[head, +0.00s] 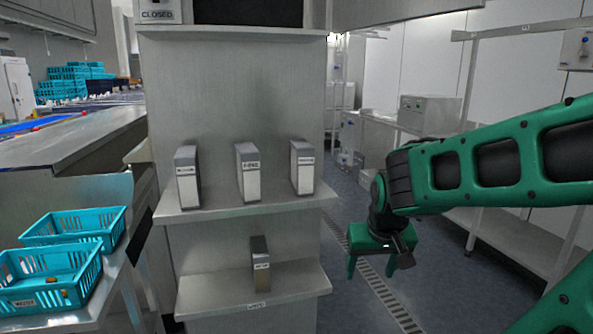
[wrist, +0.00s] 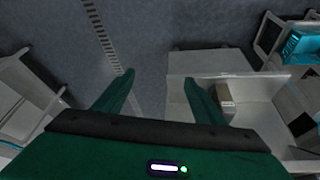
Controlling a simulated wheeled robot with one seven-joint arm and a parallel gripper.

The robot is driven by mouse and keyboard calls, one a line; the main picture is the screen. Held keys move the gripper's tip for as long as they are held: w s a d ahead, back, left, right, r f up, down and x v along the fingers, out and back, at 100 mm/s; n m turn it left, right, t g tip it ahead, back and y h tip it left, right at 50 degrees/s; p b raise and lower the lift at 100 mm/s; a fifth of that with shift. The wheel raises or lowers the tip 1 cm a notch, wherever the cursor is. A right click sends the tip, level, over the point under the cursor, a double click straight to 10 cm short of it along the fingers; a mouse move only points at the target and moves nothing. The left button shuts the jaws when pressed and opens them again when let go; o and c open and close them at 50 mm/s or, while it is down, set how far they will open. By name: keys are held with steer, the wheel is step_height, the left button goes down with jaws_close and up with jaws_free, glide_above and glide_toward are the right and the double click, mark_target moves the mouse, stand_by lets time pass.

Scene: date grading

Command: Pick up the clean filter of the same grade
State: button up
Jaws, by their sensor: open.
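Three pale box-shaped filters with dark grey edges stand upright on the upper shelf: a left one (head: 188,177), a middle one (head: 248,172) whose label seems to read FINE, and a right one (head: 302,167). The outer two labels are too small to read. A darker, brownish filter (head: 261,264) stands on the lower shelf, its label also unreadable. My green gripper (head: 371,268) is open and empty, right of the shelves, pointing down over the floor. In the wrist view its fingers (wrist: 159,78) are apart with only floor between them; a box (wrist: 226,101) shows beside the right finger.
The upper shelf (head: 225,214) juts from a grey cabinet above the lower shelf (head: 222,301). Blue crates (head: 40,304) sit on a bench at left. White racks stand at right. The floor (head: 345,297) with a drain strip is clear.

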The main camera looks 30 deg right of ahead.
steer(key=w+d+r+t+h, duration=0.2)
steer(key=w+r+t, duration=0.1)
steer(key=w, duration=0.5)
steer(key=n+t+h, duration=0.1)
steer(key=n+t, duration=0.1)
steer(key=t, duration=0.8)
glide_toward(306, 160)
steer(key=x, duration=0.6)
steer(key=shift+s+d+f, duration=0.1)
steer(key=shift+f, duration=0.15)
steer(key=shift+r+h, duration=0.15)
steer(key=shift+h, duration=0.15)
steer(key=x, duration=0.5)
steer(key=shift+w+r, duration=0.15)
steer(key=shift+w, duration=0.1)
steer(key=x, duration=0.5)
steer(key=shift+w+f, duration=0.2)
steer(key=shift+c, duration=0.3)
steer(key=c, duration=1.2)
